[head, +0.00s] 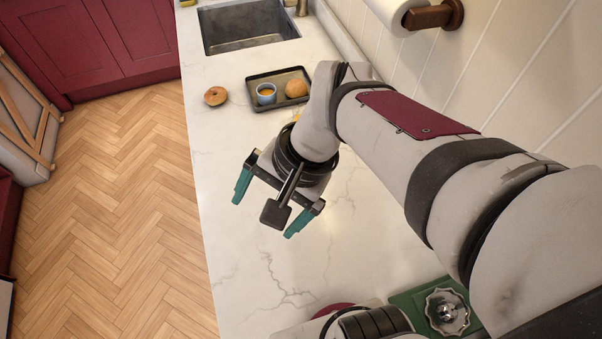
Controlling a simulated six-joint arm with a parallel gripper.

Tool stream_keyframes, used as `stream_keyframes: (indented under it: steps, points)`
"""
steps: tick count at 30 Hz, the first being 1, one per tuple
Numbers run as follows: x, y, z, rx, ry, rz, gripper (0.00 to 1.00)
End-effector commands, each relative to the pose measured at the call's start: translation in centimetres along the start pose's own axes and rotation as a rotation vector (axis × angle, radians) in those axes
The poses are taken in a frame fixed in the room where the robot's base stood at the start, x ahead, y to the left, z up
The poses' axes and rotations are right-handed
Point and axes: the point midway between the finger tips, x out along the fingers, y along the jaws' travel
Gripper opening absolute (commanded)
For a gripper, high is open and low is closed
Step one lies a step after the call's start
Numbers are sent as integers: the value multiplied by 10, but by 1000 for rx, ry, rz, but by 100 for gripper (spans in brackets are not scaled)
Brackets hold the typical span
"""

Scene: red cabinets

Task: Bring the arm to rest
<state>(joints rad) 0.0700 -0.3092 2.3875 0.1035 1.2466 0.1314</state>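My gripper (267,209) hangs over the white marble counter (240,277), near its left edge. Its two teal fingers are spread wide apart, with nothing visible between them. A dark bar with a flat dark end shows in front of the gripper body. My arm reaches in from the lower right and bends down at the wrist, above the middle of the counter. It hides part of the counter and the foot of the back wall.
Beyond is a sink (248,27). A paper roll (394,14) hangs on the wall. A green board (408,305) with a metal piece (447,311) lies at front.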

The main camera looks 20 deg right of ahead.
Motion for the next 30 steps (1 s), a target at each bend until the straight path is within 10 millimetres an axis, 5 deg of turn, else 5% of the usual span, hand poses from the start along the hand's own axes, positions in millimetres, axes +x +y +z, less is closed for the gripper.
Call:
stream_keyframes:
  steps: [3, 6, 30]
  points:
    - [-1, 64, 29, -210, 39, 171, 100]
    - [-2, 85, 34, -273, 53, 233, 100]
    - [-2, 87, 34, -276, 55, 241, 100]
